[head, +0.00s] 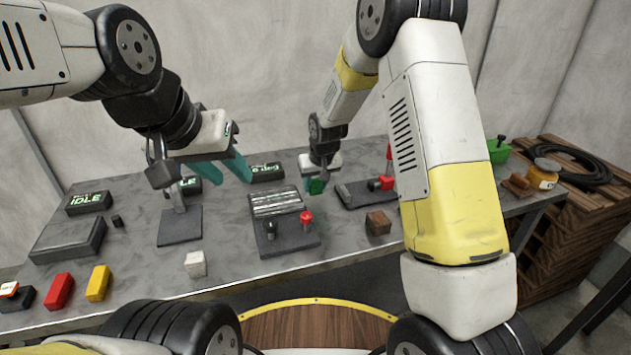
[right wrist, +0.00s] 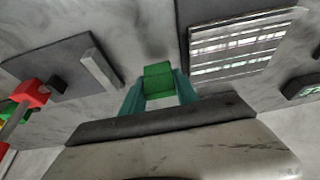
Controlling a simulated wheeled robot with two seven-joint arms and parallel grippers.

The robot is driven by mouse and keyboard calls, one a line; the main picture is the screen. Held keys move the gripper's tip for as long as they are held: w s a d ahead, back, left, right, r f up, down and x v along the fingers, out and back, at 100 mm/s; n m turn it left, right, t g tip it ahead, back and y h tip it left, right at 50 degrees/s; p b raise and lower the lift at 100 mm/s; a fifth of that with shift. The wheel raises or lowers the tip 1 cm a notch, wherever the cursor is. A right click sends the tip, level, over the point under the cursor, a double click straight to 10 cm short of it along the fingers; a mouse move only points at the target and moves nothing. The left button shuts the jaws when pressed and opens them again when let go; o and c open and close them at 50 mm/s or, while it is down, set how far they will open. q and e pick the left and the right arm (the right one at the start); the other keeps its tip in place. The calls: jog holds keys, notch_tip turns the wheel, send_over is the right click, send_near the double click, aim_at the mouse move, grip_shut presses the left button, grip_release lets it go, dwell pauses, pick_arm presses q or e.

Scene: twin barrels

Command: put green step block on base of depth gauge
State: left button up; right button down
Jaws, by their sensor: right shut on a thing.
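The green step block (head: 316,187) is held between the teal fingers of my right gripper (head: 315,181); it also shows in the right wrist view (right wrist: 158,78). It is above the table, between the ribbed panel and a dark plate with red parts. That plate (head: 352,197), with a pale bar, shows at upper left in the right wrist view (right wrist: 45,62). A grey base with an upright post (head: 180,228) stands further left. I cannot tell for sure which one is the depth gauge. My left gripper (head: 220,172) is open and empty above the table, near the post.
A panel with black and red knobs (head: 285,238) stands mid-table. A brown cube (head: 378,223) and a white cube (head: 195,264) are near the front edge. Red (head: 59,291) and yellow (head: 98,283) blocks lie at left. A crate with a cable (head: 570,215) is at right.

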aim_at(316, 188)
jog(key=shift+f, duration=1.65)
jog(key=shift+f, duration=0.15)
jog(key=c, duration=1.2)
grip_release()
